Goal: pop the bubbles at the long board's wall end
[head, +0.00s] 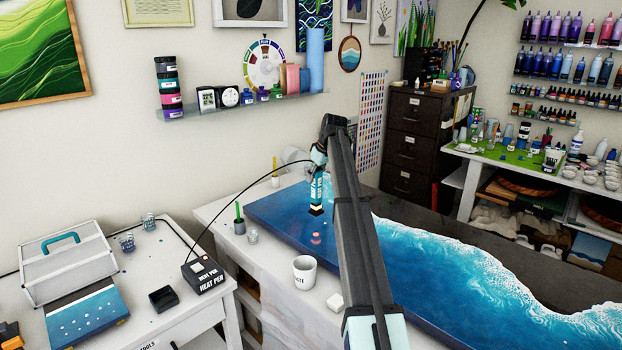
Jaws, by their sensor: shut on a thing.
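The long board (420,270) is coated in glossy blue resin with white wave foam and runs from near the back wall to the lower right. My gripper (319,158) is above its wall end, shut on a teal and black heat pen (317,190). The pen points down with its tip over the blue resin. Its black cord runs left to a box marked HEAT PEN (205,274). A small pale reddish patch (316,238) shows on the resin below the tip; I cannot tell whether it is bubbles or a reflection. Contact between tip and resin is unclear.
A white cup (304,273), a small glass (253,236) and a dark pot with a green stick (239,224) stand along the board's left side. A white block (335,302) lies nearby. My arm hides part of the board's middle. The left table holds a blue panel (85,318).

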